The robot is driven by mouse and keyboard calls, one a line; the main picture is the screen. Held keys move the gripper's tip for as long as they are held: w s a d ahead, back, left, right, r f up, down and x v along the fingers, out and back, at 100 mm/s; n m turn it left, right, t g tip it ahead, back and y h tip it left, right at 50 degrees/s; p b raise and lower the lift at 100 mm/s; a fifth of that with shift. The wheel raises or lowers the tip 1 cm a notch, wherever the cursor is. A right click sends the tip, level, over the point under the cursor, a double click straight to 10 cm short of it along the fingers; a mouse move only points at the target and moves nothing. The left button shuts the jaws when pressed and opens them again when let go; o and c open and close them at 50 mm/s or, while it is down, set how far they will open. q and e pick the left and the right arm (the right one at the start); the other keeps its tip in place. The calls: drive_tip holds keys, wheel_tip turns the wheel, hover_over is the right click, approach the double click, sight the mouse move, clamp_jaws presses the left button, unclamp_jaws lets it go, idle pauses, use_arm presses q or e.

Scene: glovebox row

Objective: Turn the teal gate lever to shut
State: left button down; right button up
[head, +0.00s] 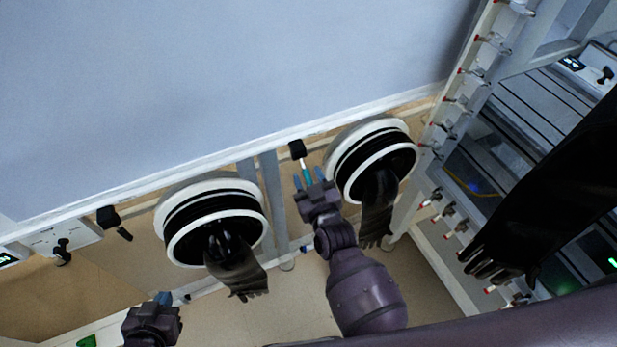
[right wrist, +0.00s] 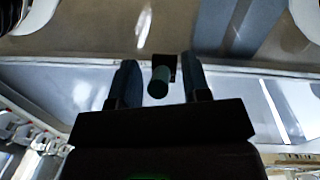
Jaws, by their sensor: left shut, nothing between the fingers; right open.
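The teal gate lever (head: 306,172) hangs from a black mount (head: 297,149) under the edge of the pale panel, between the two glove ports. Its rounded teal end shows in the right wrist view (right wrist: 158,83), with the black mount behind it. My right gripper (head: 309,180) is open with one finger on each side of the lever; the wrist view shows gaps on both sides, the lever nearer the left finger. My left gripper (head: 163,297) is low at the left, shut and empty, far from the lever.
Glove ports with hanging black gloves stand left (head: 212,225) and right (head: 376,165) of the lever. A black-handled lever (head: 111,218) is further left. A row of red-tipped valves (head: 465,73) runs up the right post. A large black glove (head: 545,190) hangs at far right.

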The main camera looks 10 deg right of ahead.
drive_tip(key=shift+c, duration=0.2)
clamp_jaws()
use_arm(q)
drive_tip(key=shift+f, duration=0.2)
use_arm(e)
drive_tip(key=shift+f, duration=0.1)
